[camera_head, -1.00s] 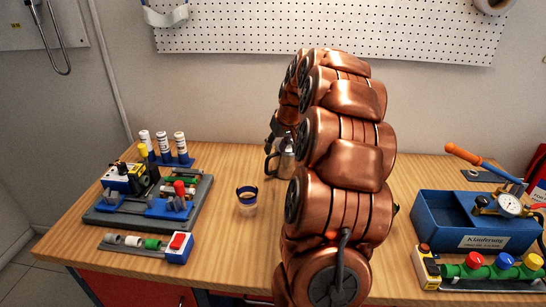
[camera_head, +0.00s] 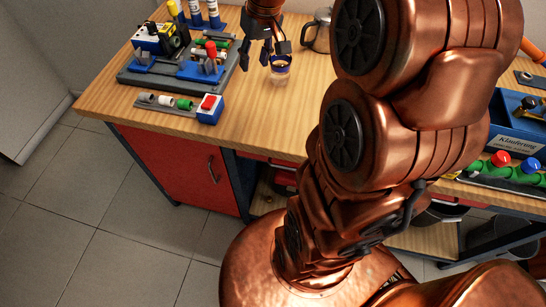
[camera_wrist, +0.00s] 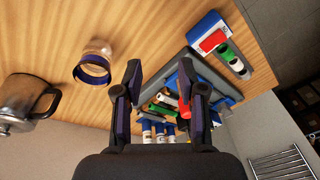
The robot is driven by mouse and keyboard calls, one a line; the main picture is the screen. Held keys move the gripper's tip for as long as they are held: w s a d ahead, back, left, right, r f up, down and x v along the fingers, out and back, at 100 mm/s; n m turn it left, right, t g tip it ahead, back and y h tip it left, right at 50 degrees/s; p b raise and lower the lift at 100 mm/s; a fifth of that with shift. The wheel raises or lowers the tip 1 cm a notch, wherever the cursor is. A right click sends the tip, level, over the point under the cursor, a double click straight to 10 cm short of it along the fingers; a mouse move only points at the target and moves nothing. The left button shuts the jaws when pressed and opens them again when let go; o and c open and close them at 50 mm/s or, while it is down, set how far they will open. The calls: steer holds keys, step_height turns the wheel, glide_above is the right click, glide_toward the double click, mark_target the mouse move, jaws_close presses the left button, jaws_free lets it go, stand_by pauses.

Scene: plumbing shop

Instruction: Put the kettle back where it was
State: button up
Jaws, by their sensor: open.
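The kettle (camera_head: 318,32), a shiny metal pot with a handle, stands on the wooden table at the back; my arm hides its right part. In the wrist view the kettle (camera_wrist: 24,98) is at the left edge, apart from my gripper. My gripper (camera_head: 256,54) is open and empty, to the left of the kettle, close to a small clear cup with a dark blue rim (camera_head: 280,70). In the wrist view my gripper (camera_wrist: 160,72) has nothing between its fingers, and the cup (camera_wrist: 92,68) lies outside them, on the left.
A grey board (camera_head: 150,74) with coloured fittings and bottles lies left of my gripper. A rail with a red-switched box (camera_head: 209,109) is at the front left. A blue bin (camera_head: 512,124) and coloured valves (camera_head: 500,160) are at right. The front middle of the table (camera_head: 255,125) is clear.

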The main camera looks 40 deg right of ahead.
steer(key=s+a+f+g, duration=0.1)
steer(key=s+a, duration=0.3)
steer(key=s, duration=0.4)
steer(key=s+a+f+n+g, duration=0.1)
steer(key=s+a, duration=0.3)
steer(key=s, duration=0.4)
steer(key=s+a+f+g+h, duration=0.1)
steer(key=s+a+f+g, duration=0.1)
steer(key=s+a, duration=0.3)
steer(key=shift+s+f+n, duration=0.3)
steer(key=shift+s+f, duration=0.25)
steer(key=shift+s, duration=0.95)
